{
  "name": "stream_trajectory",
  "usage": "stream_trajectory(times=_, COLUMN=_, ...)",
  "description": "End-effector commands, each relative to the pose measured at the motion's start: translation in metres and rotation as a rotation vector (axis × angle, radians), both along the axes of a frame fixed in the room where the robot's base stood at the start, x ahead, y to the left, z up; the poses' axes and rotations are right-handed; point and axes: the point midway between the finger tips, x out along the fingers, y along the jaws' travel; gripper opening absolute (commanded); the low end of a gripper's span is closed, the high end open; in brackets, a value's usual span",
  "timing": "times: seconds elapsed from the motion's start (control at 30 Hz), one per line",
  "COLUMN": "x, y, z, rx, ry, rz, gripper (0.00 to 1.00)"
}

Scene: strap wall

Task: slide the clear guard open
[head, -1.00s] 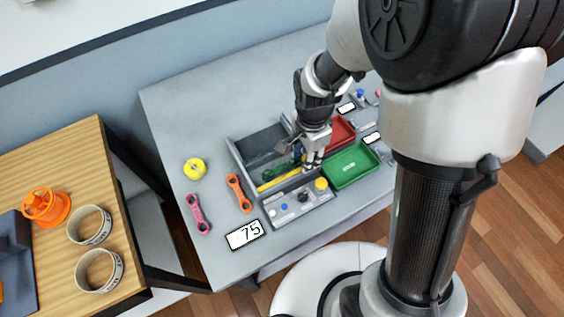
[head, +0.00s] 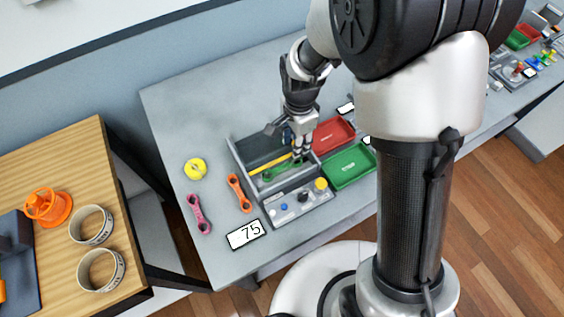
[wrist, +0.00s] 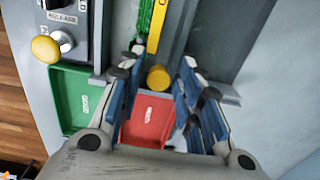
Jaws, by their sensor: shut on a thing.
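The clear guard (head: 261,148) looks like a dark tinted panel over the back of a grey bin, with a yellow bar (head: 270,168) along its front edge. In the wrist view the yellow bar (wrist: 158,28) ends at a round yellow knob (wrist: 158,77). My gripper (head: 299,158) is at the right end of the bar.
A red tray (head: 333,136) and a green tray (head: 349,165) lie right of the bin. A control panel (head: 297,203) with a yellow button is in front. Orange (head: 239,193) and pink (head: 199,214) wrenches, a yellow roll (head: 195,169) and a "75" card (head: 246,234) lie left.

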Motion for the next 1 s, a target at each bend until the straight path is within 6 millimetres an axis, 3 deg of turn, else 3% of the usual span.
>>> stream_trajectory(times=0.03, x=-0.006, y=-0.001, z=-0.008, rx=-0.008, ry=0.023, rz=-0.002, gripper=0.1)
stream_trajectory(times=0.7, x=0.022, y=0.017, z=-0.008, rx=-0.008, ry=0.023, rz=-0.001, gripper=0.1)
stream_trajectory(times=1.0, x=0.025, y=0.019, z=-0.008, rx=-0.007, ry=0.022, rz=-0.001, gripper=0.1)
